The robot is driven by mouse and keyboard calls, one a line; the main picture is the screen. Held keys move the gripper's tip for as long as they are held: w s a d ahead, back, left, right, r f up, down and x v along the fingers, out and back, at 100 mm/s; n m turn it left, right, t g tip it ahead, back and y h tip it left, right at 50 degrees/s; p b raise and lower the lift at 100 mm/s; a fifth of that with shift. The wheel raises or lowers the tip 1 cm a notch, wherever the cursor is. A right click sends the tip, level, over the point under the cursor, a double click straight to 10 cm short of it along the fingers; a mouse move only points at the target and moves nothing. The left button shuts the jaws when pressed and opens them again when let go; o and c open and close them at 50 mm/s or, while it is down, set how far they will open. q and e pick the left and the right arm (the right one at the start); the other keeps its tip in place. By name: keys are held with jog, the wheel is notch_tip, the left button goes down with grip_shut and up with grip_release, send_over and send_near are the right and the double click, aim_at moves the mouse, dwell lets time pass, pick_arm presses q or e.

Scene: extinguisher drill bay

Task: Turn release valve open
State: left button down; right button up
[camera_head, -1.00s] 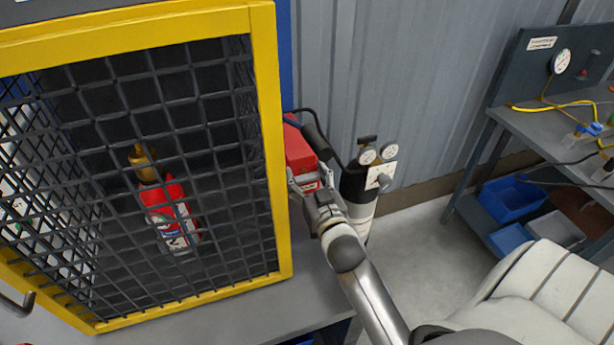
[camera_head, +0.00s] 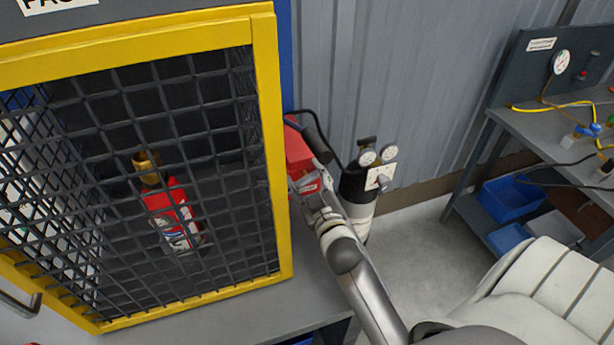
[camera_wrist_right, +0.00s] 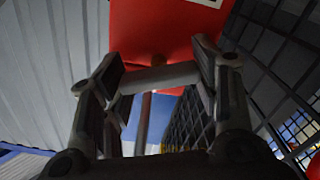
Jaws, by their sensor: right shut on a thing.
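The red release valve box (camera_head: 298,150) sits on the right side of the yellow-framed cage, partly hidden behind the frame and my right arm. It also fills the top of the right wrist view (camera_wrist_right: 160,30). A grey bar-shaped handle (camera_wrist_right: 158,78) lies across below the red box, at a small brown stem. My right gripper (camera_head: 306,186) is at the lower front of the box. In the right wrist view its two fingers (camera_wrist_right: 160,82) stand at either end of the handle and are shut on it. My left gripper is out of view.
The mesh cage (camera_head: 283,200) fills the left and holds a red extinguisher (camera_head: 175,215). A black-and-white cylinder with gauges (camera_head: 358,205) stands just right of my right arm. A workbench (camera_head: 550,135) with blue bins (camera_head: 512,198) is at the right. Some floor between is clear.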

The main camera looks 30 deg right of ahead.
jog(key=shift+n, duration=1.3)
jog(key=o, duration=1)
jog(key=shift+v, duration=3.75)
jog(key=shift+a, duration=0.1)
jog(key=shift+f, duration=0.1)
